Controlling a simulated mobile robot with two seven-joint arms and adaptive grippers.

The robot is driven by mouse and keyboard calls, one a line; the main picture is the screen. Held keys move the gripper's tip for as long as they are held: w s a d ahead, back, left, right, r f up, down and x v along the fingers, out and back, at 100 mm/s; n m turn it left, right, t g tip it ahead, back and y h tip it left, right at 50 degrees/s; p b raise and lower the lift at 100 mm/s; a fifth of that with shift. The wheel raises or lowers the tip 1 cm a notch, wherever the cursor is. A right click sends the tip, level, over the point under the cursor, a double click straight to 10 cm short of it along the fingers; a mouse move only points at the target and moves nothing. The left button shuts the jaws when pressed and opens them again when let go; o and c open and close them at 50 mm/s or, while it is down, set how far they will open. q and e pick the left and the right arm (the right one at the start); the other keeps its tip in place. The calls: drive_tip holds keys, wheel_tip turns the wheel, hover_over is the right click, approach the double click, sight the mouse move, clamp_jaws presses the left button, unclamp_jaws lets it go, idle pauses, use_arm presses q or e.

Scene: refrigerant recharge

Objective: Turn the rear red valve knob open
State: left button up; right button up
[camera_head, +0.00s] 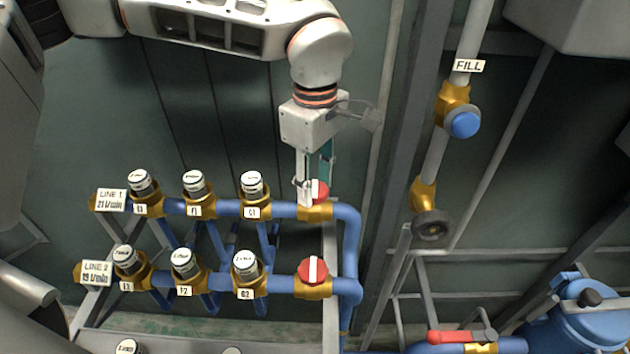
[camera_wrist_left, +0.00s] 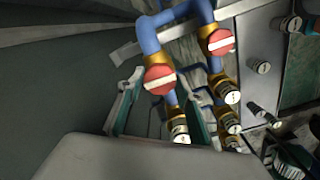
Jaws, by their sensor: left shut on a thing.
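The rear red valve knob (camera_head: 321,190) sits on a brass valve at the right end of the upper blue pipe, labelled LINE 1. My left gripper (camera_head: 313,188) reaches down from above and is shut on this knob; a finger hides part of it. In the left wrist view the rear knob (camera_wrist_left: 160,80) shows its red face and white bar between the fingers. The front red knob (camera_head: 313,271), on the LINE 2 pipe, stands apart from the gripper, its white bar upright in the picture. My right gripper is not in view.
Several silver-capped brass valves (camera_head: 194,184) line both pipes left of the red knobs. A vertical FILL pipe with a blue knob (camera_head: 463,124) and a dark round knob (camera_head: 431,225) stands to the right. A red lever (camera_head: 461,337) and a blue tank (camera_head: 585,318) are at lower right.

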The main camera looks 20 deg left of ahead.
use_arm(q)
drive_tip(key=shift+n, duration=0.4)
drive_tip(key=n, duration=0.3)
drive_tip(key=shift+n, duration=0.3)
drive_tip(key=n, duration=0.4)
drive_tip(key=shift+n, duration=0.3)
drive_tip(key=n, duration=0.4)
drive_tip(key=shift+n+b, duration=0.35)
drive_tip(key=shift+n, duration=2.15)
drive_tip(key=o, duration=1.1)
